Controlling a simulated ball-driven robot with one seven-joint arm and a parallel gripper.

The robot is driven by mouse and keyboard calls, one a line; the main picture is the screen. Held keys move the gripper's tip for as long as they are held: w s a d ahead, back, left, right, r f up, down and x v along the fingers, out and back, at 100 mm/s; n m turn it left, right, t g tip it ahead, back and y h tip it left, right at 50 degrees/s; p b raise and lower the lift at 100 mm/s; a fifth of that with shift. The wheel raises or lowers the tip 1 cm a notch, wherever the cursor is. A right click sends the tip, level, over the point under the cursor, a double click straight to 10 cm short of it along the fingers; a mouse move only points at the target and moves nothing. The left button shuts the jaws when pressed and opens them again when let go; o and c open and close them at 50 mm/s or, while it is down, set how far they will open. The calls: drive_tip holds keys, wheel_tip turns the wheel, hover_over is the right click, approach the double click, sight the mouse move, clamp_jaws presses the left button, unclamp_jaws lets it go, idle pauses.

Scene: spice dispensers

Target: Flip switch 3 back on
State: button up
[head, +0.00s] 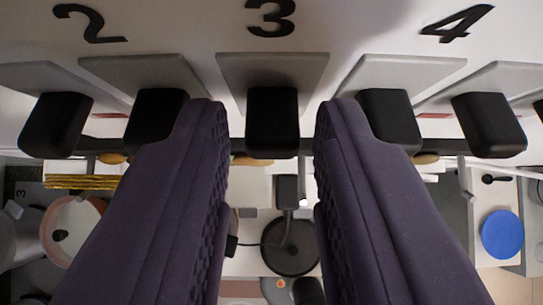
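The black number 3 (271,17) is on the white panel (345,25) at the top middle of the head view. Below it is a grey plate (272,70) with a black switch (272,118), taken to be switch 3, jutting toward me. My gripper (272,115) is open, its two purple fingers reaching up from below. One fingertip is on each side of the switch, with a visible gap on both sides. Nothing is held between the fingers. I cannot tell how far the fingertips are from the switch in depth.
More grey plates and black switches stand in a row on both sides, partly behind the fingers, including a left one (56,124) and a right one (489,124). Numbers 2 (91,24) and 4 (457,24) mark the panel. Below are a dark round thing (290,247) and a blue disc (502,234).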

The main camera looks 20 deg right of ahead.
idle(0.3)
drive_tip(key=v, duration=0.7)
drive_tip(key=shift+s+r, duration=0.25)
drive_tip(key=shift+a, duration=0.1)
drive_tip(key=shift+f, duration=0.1)
